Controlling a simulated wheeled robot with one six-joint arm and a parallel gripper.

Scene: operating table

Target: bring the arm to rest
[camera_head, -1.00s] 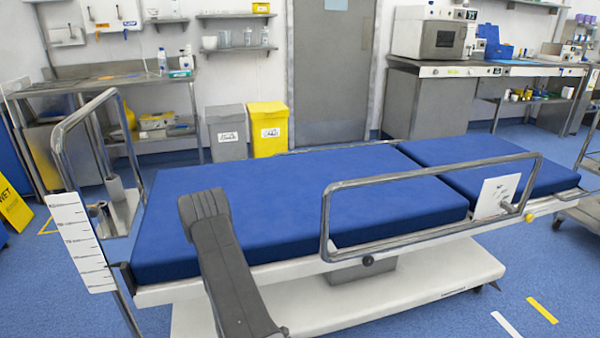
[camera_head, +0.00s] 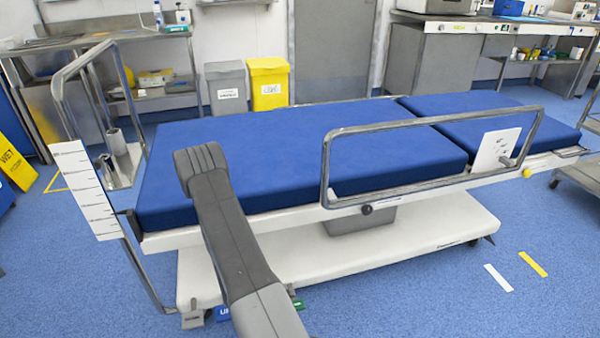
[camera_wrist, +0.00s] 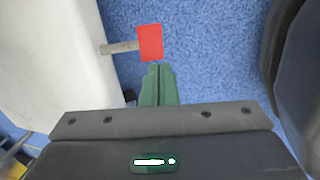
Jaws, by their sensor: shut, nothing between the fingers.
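My arm (camera_head: 225,225) rises in front of the operating table (camera_head: 270,160), over its near left part in the head view. In the wrist view my gripper (camera_wrist: 158,68) has green fingers drawn together with nothing between them. It is above the blue floor, beside the white table base (camera_wrist: 60,70). A red pedal-like plate (camera_wrist: 150,42) on a metal bar from the base shows just beyond the fingertips; I cannot tell the gap. In the head view the gripper is hidden behind the arm.
Blue and green plates (camera_head: 222,313) show low at the table base beside my arm. A metal side rail (camera_head: 325,170) stands on the table's near edge. A metal trolley (camera_head: 125,160) stands at left, bins (camera_head: 268,85) behind. The floor (camera_head: 430,300) at front right is clear.

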